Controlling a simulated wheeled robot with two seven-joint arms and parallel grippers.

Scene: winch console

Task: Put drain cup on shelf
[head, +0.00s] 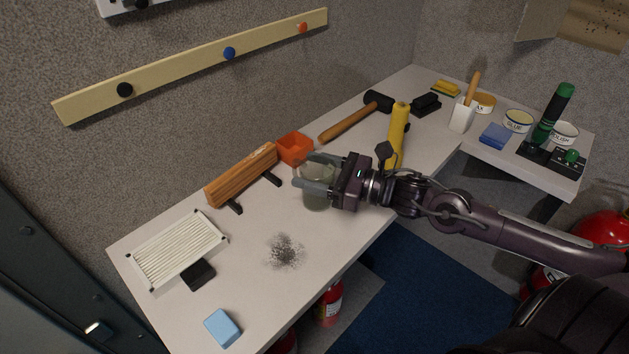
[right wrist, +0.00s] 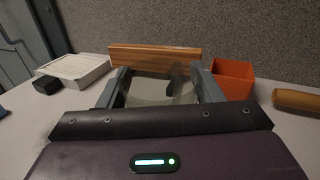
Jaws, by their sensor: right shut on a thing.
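A clear, greyish cup (head: 316,198), likely the drain cup, is between the fingers of my right gripper (head: 312,184) over the worktable. The gripper is shut on it. The right wrist view shows the see-through cup (right wrist: 150,93) between the two grey fingers (right wrist: 162,88). I cannot tell whether its base touches the table. A wooden board on black feet (head: 240,174), possibly the shelf, stands just left of the cup, and it shows behind the cup in the wrist view (right wrist: 150,58). My left gripper is not in view.
An orange open box (head: 296,149) stands close behind the cup. A mallet (head: 345,122) and a yellow tool (head: 397,130) lie to the right. A white ribbed panel (head: 175,250), a dark speckled patch (head: 284,251) and a blue block (head: 222,328) are nearer the front left.

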